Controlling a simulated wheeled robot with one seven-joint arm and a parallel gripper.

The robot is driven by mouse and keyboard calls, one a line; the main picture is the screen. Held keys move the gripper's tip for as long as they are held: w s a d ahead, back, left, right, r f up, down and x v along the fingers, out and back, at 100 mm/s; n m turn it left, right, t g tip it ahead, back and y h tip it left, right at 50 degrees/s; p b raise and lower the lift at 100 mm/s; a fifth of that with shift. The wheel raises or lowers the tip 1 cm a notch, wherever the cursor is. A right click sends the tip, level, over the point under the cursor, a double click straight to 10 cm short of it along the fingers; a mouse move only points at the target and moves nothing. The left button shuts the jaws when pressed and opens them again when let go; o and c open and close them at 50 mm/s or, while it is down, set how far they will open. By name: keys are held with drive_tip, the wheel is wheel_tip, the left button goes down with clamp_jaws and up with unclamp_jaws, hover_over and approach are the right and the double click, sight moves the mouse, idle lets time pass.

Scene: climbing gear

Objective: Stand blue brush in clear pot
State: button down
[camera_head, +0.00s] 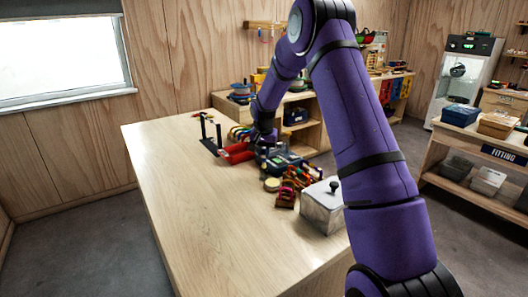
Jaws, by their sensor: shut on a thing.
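My gripper (262,151) is at the far end of my purple arm, low over the wooden table. It is beside a red tray-like object and a cluster of dark gear. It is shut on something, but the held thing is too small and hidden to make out. I cannot pick out the blue brush or the clear pot with certainty among the small items around the gripper.
The wooden table (185,200) is bare at its left and front. A dark blue case (284,161), colourful climbing gear (295,180) and a grey box with a black knob (322,208) stand to the right.

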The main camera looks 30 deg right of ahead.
sight(264, 161)
drive_tip(key=shift+f, duration=1.75)
drive_tip(key=c, duration=0.9)
unclamp_jaws()
drive_tip(key=shift+c, duration=0.2)
wheel_tip(264, 161, up, 11)
drive_tip(key=s+a, duration=0.1)
drive_tip(key=shift+s+f, duration=0.15)
drive_tip(key=shift+s, duration=0.05)
